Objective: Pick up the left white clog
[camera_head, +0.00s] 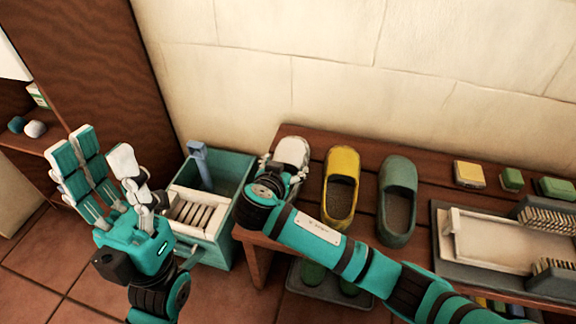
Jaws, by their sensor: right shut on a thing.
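The white clog (292,151) is at the left end of the wooden bench (310,137), against the wall side. My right gripper (281,175) is shut on the white clog, reaching over it from the front. The gripper and wrist hide the near part of the clog, and I cannot tell whether it is lifted off the bench. My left gripper (104,150) is open and empty, fingers pointing up, to the left of the teal box. Only one white clog is in view.
A yellow clog (341,175) and a green clog (397,185) stand to the right on the bench. Soaps (469,174) and a grey tray with brushes (545,215) lie further right. A teal box (232,170) stands left of the bench. Green shoes (313,273) are below.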

